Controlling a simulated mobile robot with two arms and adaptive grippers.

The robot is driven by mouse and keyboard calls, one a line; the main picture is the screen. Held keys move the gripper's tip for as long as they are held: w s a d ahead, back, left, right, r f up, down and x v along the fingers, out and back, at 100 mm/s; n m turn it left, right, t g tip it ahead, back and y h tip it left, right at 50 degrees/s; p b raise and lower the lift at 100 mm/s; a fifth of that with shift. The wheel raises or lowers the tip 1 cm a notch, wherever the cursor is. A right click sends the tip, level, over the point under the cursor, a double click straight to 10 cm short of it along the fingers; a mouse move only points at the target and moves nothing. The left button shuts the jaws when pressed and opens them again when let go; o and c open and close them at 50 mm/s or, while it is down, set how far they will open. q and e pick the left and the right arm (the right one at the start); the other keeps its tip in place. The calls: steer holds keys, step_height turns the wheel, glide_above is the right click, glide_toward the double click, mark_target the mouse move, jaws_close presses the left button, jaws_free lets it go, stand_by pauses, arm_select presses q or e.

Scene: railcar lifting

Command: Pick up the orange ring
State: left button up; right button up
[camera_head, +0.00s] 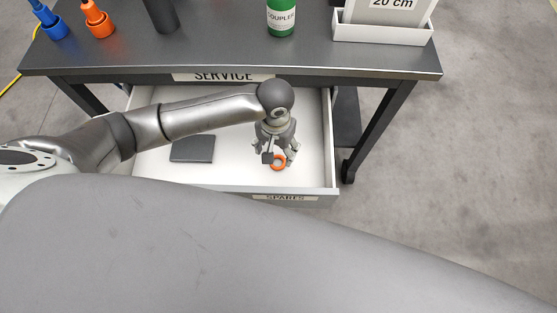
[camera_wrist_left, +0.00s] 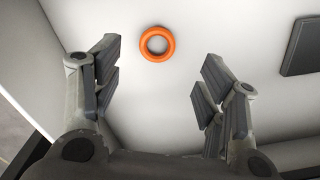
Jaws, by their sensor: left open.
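The orange ring (camera_head: 278,162) lies flat in the open white drawer, near its front right part. My left gripper (camera_head: 277,158) is over the drawer at the ring, pointing down, and partly overlaps the ring in the head view. In the left wrist view the ring (camera_wrist_left: 157,44) shows whole, beyond and between the fingers of the open left gripper (camera_wrist_left: 158,85). The fingers are apart from it and nothing is between them. My right gripper is not in view.
The drawer (camera_head: 325,150), labelled SPARES, is pulled out under the dark workbench (camera_head: 300,58). A dark flat block (camera_head: 193,149) lies in the drawer's left part. On the bench stand a green bottle (camera_head: 281,18), a white bin (camera_head: 383,30), and orange (camera_head: 97,20) and blue (camera_head: 50,22) items.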

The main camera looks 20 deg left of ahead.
mark_target(278, 162)
arm_select(q)
steer(key=f, duration=0.7)
steer(key=shift+w+d+f+b, duration=0.1)
steer(key=shift+w+f+b, duration=0.15)
steer(key=shift+f+b, duration=0.1)
steer(key=shift+r, duration=0.1)
steer(key=shift+c, duration=0.2)
steer(key=c, duration=0.8)
